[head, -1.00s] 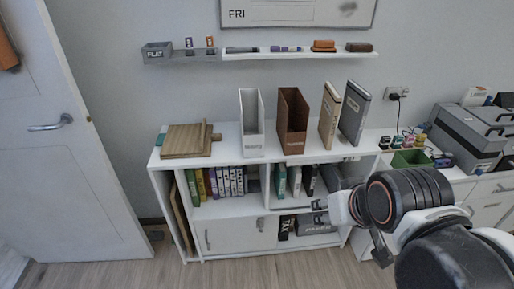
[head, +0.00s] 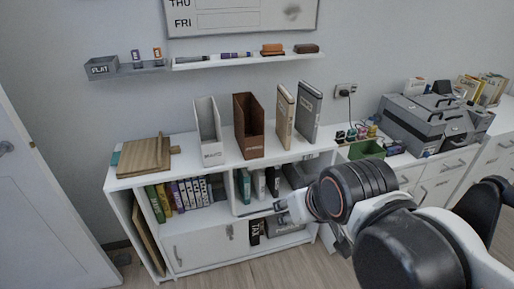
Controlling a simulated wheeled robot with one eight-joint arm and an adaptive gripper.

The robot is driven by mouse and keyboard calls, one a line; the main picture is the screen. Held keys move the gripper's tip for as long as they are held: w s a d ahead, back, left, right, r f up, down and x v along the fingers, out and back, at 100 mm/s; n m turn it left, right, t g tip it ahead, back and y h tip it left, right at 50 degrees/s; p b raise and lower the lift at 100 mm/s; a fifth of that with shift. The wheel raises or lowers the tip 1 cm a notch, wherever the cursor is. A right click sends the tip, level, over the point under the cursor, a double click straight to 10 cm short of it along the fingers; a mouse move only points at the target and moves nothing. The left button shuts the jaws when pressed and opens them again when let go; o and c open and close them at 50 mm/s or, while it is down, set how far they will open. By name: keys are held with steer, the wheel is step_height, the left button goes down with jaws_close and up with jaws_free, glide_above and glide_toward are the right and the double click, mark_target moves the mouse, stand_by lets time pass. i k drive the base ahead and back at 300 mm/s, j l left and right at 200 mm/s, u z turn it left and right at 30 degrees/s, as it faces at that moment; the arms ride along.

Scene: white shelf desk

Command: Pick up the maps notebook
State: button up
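I cannot read which notebook is the maps one. A tan book (head: 285,117) and a grey book (head: 308,112) stand upright on the shelf desk's top. In the left compartment stands a row of green, yellow, purple and white spines (head: 180,195). The right compartment holds a teal spine (head: 244,186), a white spine (head: 259,184) and a black spine (head: 273,181). My gripper (head: 278,207) is in front of the right compartment, low and small in the picture. Whether its fingers are open is unclear, and I see nothing clearly held. My arm covers the compartment's right part.
A white holder (head: 208,130) and a brown holder (head: 248,125) stand on the white shelf desk (head: 122,181), beside wooden boards (head: 146,154). A green bin (head: 366,149) and grey boxes (head: 425,125) are to the right. Floor shows in front.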

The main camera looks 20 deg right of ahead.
mark_target(309, 99)
steer(key=i+l, duration=0.25)
steer(key=i, duration=0.15)
steer(key=i+l+z, duration=0.1)
steer(key=i+l, duration=0.15)
steer(key=i, duration=0.2)
steer(key=z, duration=1.55)
